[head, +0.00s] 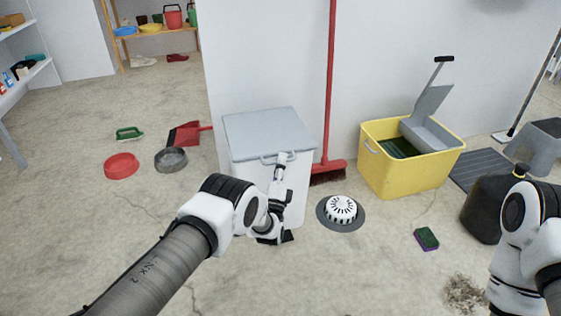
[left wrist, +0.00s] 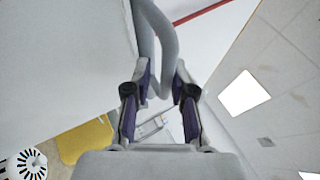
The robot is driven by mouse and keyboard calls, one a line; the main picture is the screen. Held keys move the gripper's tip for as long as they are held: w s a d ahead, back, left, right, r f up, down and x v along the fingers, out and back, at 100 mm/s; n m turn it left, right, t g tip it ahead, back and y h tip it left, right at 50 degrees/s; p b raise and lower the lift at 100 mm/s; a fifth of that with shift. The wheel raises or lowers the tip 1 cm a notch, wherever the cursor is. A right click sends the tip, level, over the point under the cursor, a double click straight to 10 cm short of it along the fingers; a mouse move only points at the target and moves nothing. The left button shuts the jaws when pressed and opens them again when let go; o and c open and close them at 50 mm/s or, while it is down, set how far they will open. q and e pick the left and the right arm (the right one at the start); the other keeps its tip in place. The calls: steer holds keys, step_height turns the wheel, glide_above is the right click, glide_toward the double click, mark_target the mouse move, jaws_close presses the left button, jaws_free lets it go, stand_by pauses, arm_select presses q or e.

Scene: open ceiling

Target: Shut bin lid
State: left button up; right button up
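The white bin (head: 299,190) stands against the wall in the head view. Its grey-blue lid (head: 268,126) lies flat over the top, with no clear gap showing. A looped handle (head: 282,157) sits at the lid's front edge. My left gripper (head: 281,169) is at the bin's front, pointing up at this handle. In the left wrist view the handle (left wrist: 167,50) runs between the two fingers of my left gripper (left wrist: 164,72), which are drawn in close on both sides of it. My right arm shows at the right edge of the head view; its gripper is out of view.
A red broom (head: 328,165) leans beside the bin. Floor in front is mostly clear.

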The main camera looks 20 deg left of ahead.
arm_select(q)
steer(key=v, duration=1.2)
